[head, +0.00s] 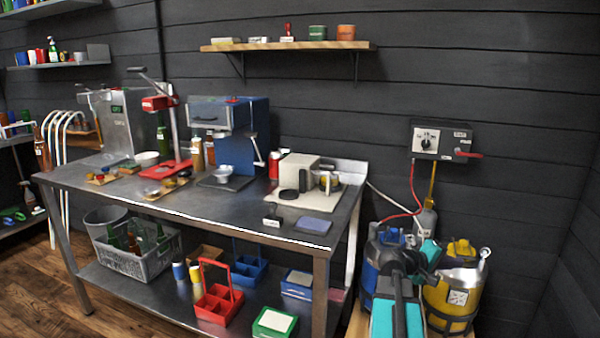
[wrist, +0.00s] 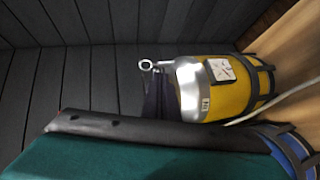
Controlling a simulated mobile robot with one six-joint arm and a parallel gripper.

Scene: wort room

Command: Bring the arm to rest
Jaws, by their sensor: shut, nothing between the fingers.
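My arm, teal and dark grey, reaches up from the bottom edge at the right of the head view. My gripper (head: 424,258) is at its far end, in front of the blue keg (head: 385,248) and left of the yellow keg (head: 455,290). It is shut and empty, though its fingertips are hard to make out. The wrist view shows the yellow keg (wrist: 232,88) lying sideways in the picture, with a teal and black part of my arm across the bottom.
A steel table (head: 240,222) with machines and bottles stands left of my arm. A red carrier (head: 218,300) and grey crate (head: 140,262) sit on its lower shelf. A switch box (head: 440,140) with a red hose hangs on the dark wall above the kegs.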

